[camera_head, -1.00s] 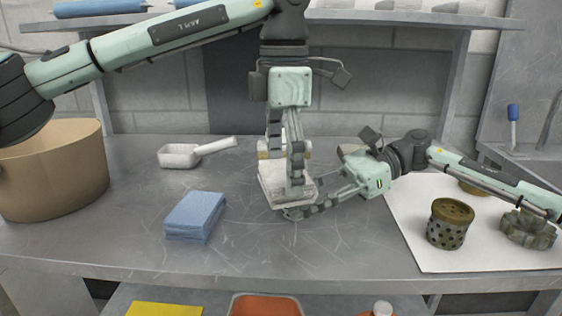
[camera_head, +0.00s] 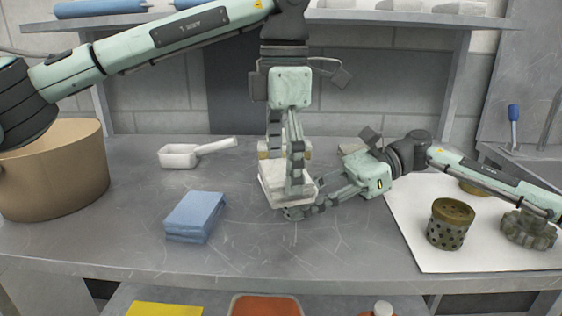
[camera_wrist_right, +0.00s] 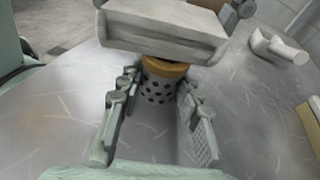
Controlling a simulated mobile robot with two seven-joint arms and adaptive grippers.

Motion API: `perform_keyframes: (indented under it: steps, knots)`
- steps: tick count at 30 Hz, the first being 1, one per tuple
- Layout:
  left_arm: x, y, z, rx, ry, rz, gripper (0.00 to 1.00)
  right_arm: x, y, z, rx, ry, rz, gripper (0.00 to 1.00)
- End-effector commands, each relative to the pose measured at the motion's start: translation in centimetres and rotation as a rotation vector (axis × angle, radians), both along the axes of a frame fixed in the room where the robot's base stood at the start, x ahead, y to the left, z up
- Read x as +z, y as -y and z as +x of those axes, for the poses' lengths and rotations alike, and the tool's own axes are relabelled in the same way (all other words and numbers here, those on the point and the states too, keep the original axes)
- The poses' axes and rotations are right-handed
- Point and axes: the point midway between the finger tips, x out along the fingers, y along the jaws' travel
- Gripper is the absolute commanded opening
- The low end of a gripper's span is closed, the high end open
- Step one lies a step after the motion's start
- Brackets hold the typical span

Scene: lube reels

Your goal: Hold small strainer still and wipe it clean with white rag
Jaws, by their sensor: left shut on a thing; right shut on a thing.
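The white rag (camera_head: 272,191) is a thick folded pad in the middle of the bench. My left gripper (camera_head: 285,172) comes down from above, shut on it. In the right wrist view the rag (camera_wrist_right: 165,38) covers the top of the small strainer (camera_wrist_right: 158,88), a brass-rimmed, perforated cup. My right gripper (camera_head: 298,205) reaches in from the right, low beside the rag. In the wrist view its fingers (camera_wrist_right: 156,92) are on both sides of the strainer. The strainer is hidden in the head view; whether the rag touches its rim is unclear.
A folded blue cloth stack (camera_head: 194,217) and a white scoop (camera_head: 180,157) lie to the left, with a tan pot (camera_head: 52,170) beyond. On the right, a white mat (camera_head: 420,245) bears a perforated strainer (camera_head: 450,224) and a knobbed metal part (camera_head: 528,229). The front bench is clear.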

Motion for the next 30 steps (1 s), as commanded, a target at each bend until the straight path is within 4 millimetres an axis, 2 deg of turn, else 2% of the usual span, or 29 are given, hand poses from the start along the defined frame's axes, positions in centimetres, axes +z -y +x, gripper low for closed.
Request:
perform_keyframes:
  steps: [6,15,20,23,30]
  knots:
    - [-0.1,0.1,-0.6,0.0,-0.002,0.0,0.62,0.0,0.0,0.0,0.0,0.0,0.0,0.18]
    - [0.0,-0.5,1.6,0.002,-0.002,-0.001,0.62,0.0,0.0,0.0,0.0,0.0,0.0,0.18]
    - [0.1,-0.7,2.2,0.001,-0.001,0.0,0.62,0.0,0.0,0.0,0.0,0.0,0.0,0.18]
    - [0.0,-0.6,2.0,-0.001,-0.001,0.0,0.62,0.0,0.0,0.0,0.0,0.0,0.0,0.18]
    - [-0.1,0.0,0.1,-0.002,-0.001,0.0,0.62,0.0,0.0,0.0,0.0,0.0,0.0,0.18]
